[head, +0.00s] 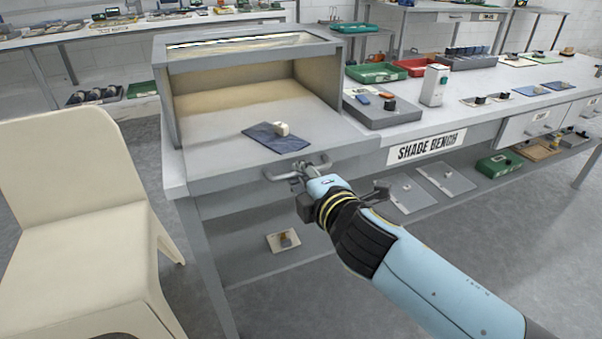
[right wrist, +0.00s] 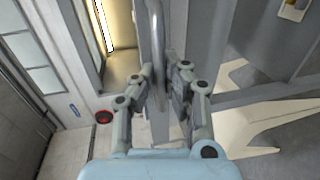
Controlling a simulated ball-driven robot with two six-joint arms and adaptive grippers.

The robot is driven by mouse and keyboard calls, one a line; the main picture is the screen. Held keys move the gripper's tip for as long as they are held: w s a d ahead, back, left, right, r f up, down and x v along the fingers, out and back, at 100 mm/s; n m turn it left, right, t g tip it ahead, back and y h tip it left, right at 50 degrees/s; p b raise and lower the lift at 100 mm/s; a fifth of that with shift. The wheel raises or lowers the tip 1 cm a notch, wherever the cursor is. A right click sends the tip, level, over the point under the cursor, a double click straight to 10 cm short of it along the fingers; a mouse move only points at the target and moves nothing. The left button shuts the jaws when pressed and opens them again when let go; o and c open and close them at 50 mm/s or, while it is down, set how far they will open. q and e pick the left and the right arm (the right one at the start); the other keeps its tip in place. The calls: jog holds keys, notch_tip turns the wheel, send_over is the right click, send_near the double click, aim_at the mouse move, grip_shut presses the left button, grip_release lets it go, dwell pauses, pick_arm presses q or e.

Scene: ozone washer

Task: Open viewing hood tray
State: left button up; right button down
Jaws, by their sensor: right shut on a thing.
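The viewing hood (head: 250,48) is a grey open-fronted box on the bench, lit inside with a pale yellow back. A pale grey tray surface (head: 225,145) reaches out in front of its opening, with a grey handle (head: 272,176) on the front face. I cannot tell how far the tray is out. My right gripper (head: 299,174) is shut on the handle. In the right wrist view the handle bar (right wrist: 156,45) runs between the fingers (right wrist: 160,88), which partly hide it. My left gripper is not in view.
A dark blue cloth (head: 268,139) with a small white object (head: 281,128) lies on the tray surface. A cream chair (head: 75,220) stands close at the left. The "SHADE BENCH" (head: 425,147) continues right with trays and samples. Floor is open at the front right.

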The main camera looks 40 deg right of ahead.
jog(key=c, duration=1.7)
grip_release()
jog(key=shift+o, duration=0.2)
jog(key=v, duration=1.2)
jog(key=shift+d, duration=0.1)
jog(key=s+d+f+m+g+y, duration=0.1)
jog(key=s+f+m+g, duration=0.15)
jog(key=f, duration=1.25)
jog(key=s+f+m+g+y, duration=0.15)
jog(key=s+f+g, duration=0.25)
jog(key=f, duration=1.2)
jog(key=s+d+f+m+g, duration=0.1)
jog(key=s+f+m+g, duration=0.3)
jog(key=s, duration=0.9)
jog(key=s+d+f+m+g, duration=0.1)
jog(key=s+f+m+g, duration=0.3)
jog(key=s+f+m, duration=0.3)
jog(key=s+f, duration=0.4)
jog(key=s, duration=0.3)
jog(key=shift+d, duration=0.25)
